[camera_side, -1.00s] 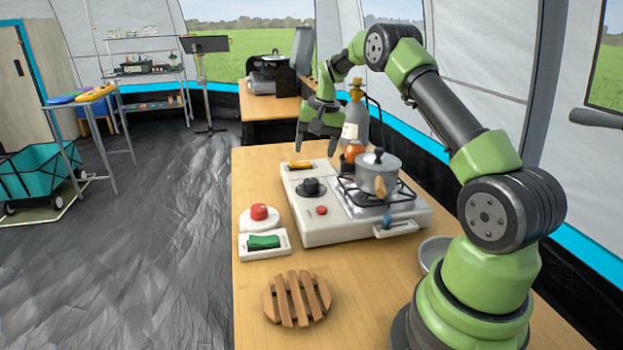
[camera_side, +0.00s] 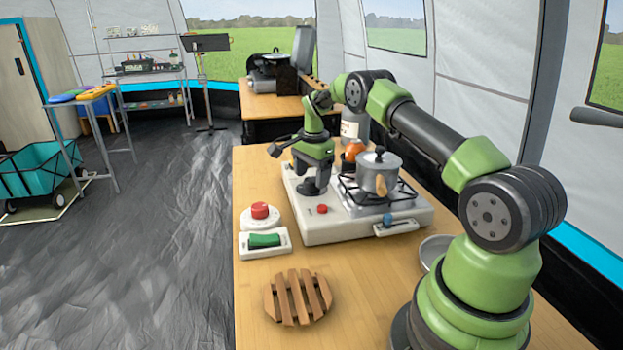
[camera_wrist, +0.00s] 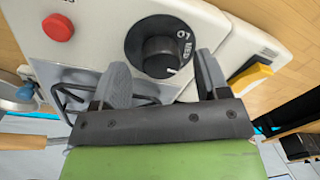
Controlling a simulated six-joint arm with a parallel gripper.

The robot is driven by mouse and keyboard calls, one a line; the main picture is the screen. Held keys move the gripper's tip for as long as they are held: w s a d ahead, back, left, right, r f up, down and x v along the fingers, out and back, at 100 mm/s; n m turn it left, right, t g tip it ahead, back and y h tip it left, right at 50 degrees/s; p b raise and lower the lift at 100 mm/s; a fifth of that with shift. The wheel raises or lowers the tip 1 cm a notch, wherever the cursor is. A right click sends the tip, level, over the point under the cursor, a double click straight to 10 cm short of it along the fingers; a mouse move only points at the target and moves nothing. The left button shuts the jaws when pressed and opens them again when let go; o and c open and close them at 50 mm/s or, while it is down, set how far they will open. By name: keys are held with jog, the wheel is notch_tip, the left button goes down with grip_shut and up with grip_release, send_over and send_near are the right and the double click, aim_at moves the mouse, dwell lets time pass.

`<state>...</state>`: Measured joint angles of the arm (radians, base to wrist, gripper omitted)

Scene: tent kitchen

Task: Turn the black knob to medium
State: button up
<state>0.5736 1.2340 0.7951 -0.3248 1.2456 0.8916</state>
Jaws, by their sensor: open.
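The black knob (camera_wrist: 158,53) sits on a round dark dial on the white stove panel. White dial lettering that looks like MED shows at its right, and a small white mark shows at its lower edge. In the side view the knob is largely hidden by my gripper (camera_side: 294,170), low over the left part of the stove (camera_side: 325,228). In the wrist view my gripper (camera_wrist: 161,63) is open, with one finger to each side of the knob. The fingers do not visibly close on it; I cannot tell whether either touches it.
A pot (camera_side: 378,174) stands on the burner right of the knob. A red button (camera_wrist: 58,27) and a yellow switch (camera_wrist: 249,78) flank the dial. A green switch (camera_side: 264,241), a red push button (camera_side: 260,212) and a wooden trivet (camera_side: 297,298) lie in front on the table.

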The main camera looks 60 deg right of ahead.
jog(key=shift+f, duration=0.75)
jog(key=c, duration=0.9)
jog(key=shift+n, duration=2.3)
jog(key=o, duration=0.9)
